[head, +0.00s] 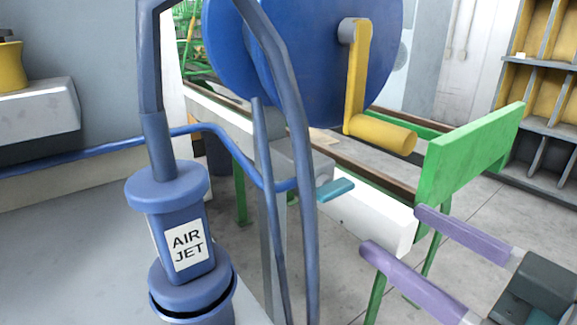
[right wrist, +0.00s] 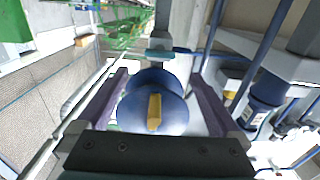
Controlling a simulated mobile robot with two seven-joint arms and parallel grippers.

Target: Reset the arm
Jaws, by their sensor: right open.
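My right gripper (head: 395,230) comes in from the lower right of the head view, with its two purple fingers spread wide and nothing between them. Its fingers also show spread in the right wrist view (right wrist: 158,76). A large blue wheel (head: 300,60) with a yellow crank handle (head: 380,134) stands beyond the gripper, up and to the left. In the right wrist view the blue wheel (right wrist: 138,102) and yellow handle (right wrist: 154,113) appear between the fingers, apart from them. My left gripper is not in view.
A blue air jet unit (head: 186,240) with hoses stands on a grey surface at left. A green board (head: 470,155) on legs is just beyond my right fingers. Grey shelves (head: 540,90) stand at the back right. Bare floor (head: 480,200) shows between.

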